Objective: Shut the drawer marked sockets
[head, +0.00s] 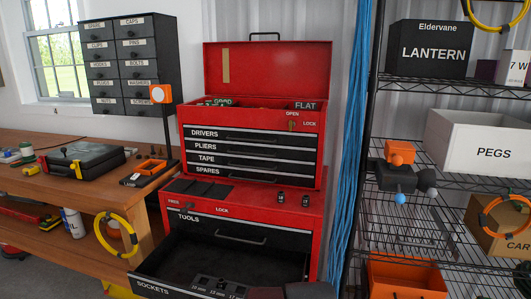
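The drawer marked SOCKETS (153,287) is pulled well out from the bottom of the red tool chest (316,215) in the head view. Its front leans toward the lower left of the picture, and its lower part is cut off by the frame. A dark socket rail (216,286) with size numbers lies inside. The drawer marked TOOLS (240,237) above it looks shut. A dark and reddish part, apparently my gripper (292,291), shows at the bottom edge, by the right part of the open drawer. Its fingers cannot be made out.
A wooden bench (148,205) with a yellow ring (116,234) on its side stands left of the drawer. A wire rack (452,180) stands right, with an orange bin (405,278) low down. Blue cables (352,150) hang between chest and rack. The upper chest's lid is open.

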